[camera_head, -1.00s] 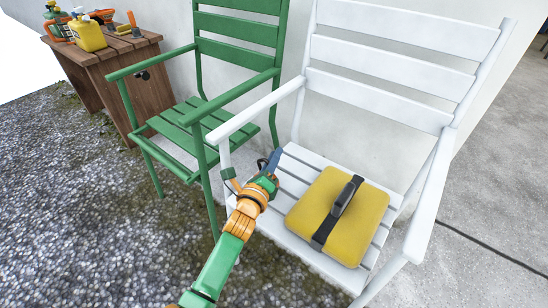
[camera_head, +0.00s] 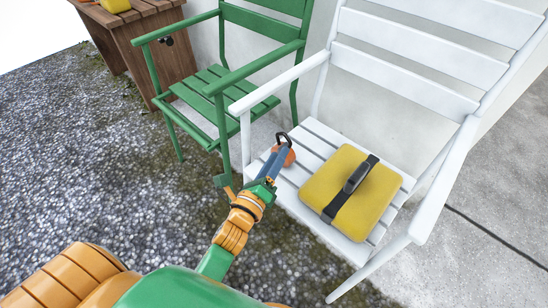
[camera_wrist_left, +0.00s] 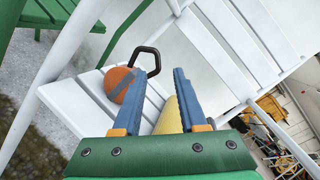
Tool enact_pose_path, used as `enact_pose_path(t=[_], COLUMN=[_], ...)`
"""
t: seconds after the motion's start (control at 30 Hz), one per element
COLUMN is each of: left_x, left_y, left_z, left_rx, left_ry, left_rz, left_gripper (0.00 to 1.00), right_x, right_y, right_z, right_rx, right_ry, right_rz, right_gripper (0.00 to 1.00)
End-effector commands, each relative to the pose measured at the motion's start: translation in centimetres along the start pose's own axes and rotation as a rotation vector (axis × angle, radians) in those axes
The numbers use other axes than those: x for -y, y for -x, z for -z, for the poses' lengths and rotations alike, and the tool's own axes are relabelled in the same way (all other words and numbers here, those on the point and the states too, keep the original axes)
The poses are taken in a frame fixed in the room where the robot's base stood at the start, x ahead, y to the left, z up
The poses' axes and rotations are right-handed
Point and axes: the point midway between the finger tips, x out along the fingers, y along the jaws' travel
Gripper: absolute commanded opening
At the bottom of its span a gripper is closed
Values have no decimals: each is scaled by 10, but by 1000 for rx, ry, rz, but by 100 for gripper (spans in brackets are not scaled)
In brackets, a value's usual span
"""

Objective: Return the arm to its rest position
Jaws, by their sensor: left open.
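My left gripper (camera_head: 276,161) is open, with blue fingers, over the left part of the white chair's seat. In the left wrist view my open left gripper (camera_wrist_left: 149,92) has nothing held between its fingers. An orange round object with a black loop handle (camera_wrist_left: 120,84) rests on the white slats beside and beyond the left finger. In the head view this orange object (camera_head: 289,157) is partly hidden behind the fingers. My right gripper is not in view.
A yellow case with a black strap (camera_head: 325,181) lies on the white chair (camera_head: 317,127), right of my gripper. A green chair (camera_head: 262,60) and a wooden table (camera_head: 160,22) stand left. Gravel (camera_head: 90,170) is open at left.

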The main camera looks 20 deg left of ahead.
Motion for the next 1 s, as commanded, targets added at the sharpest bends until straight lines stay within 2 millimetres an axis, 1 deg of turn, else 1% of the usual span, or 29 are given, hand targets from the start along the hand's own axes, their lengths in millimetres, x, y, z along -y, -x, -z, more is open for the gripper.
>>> enact_pose_path(t=[0.07, 0.17, 0.53, 0.6, 0.67, 0.77, 0.8, 0.87, 0.9, 0.97, 1.0], left_x=[0, 0, 0, -3, -15, -48, -60, -73, -80, -87, -90], left_y=[10, 14, 14, 15, 18, 35, 46, 63, 75, 94, 107], left_z=[0, 0, 0, -1, -2, 2, 7, 16, 23, 33, 40], left_rx=[-1, 0, 1, -2, -8, -2, 12, 44, 70, 118, 155], left_ry=[0, -1, -1, 35, 165, 562, 735, 962, 1092, 1264, 1363], left_rz=[-1, 0, 1, -19, -91, -317, -419, -563, -651, -779, -863], left_gripper=[42, 42, 42, 42, 42, 42, 42, 42, 42, 42, 42], right_x=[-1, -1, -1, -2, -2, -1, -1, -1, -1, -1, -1], right_y=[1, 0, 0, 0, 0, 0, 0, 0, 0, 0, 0], right_z=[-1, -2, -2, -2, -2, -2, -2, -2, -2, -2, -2], right_rx=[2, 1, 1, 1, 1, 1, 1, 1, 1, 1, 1], right_ry=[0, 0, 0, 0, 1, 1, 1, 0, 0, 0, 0], right_rz=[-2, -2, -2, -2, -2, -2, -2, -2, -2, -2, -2], right_gripper=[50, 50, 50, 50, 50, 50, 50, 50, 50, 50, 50])
